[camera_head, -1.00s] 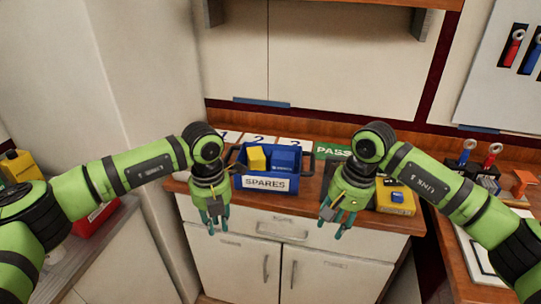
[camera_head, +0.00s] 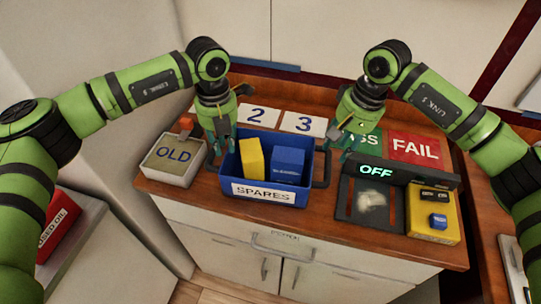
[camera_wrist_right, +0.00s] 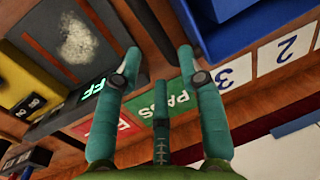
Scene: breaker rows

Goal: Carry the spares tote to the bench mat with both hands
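The blue spares tote (camera_head: 303,190) stands on the wooden counter, labelled SPARES, with a yellow block (camera_head: 251,159) and a blue block (camera_head: 288,163) inside. A dark handle (camera_head: 322,170) shows at its right end. My left gripper (camera_head: 221,148) is at the tote's left end, fingers spread and pointing down; its left handle is largely hidden. My right gripper (camera_head: 341,149) is above and right of the right handle, apart from it. In the right wrist view it (camera_wrist_right: 159,55) is open and empty, with the tote's blue wall (camera_wrist_right: 235,32) beyond the fingertips. I cannot identify the bench mat for certain.
An OLD bin (camera_head: 170,160) stands close left of the tote. A dark tester reading OFF (camera_head: 372,205) and a yellow box (camera_head: 432,222) stand to its right. Number cards (camera_head: 303,124) and a red FAIL card (camera_head: 415,148) lie behind. Another bench borders the right.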

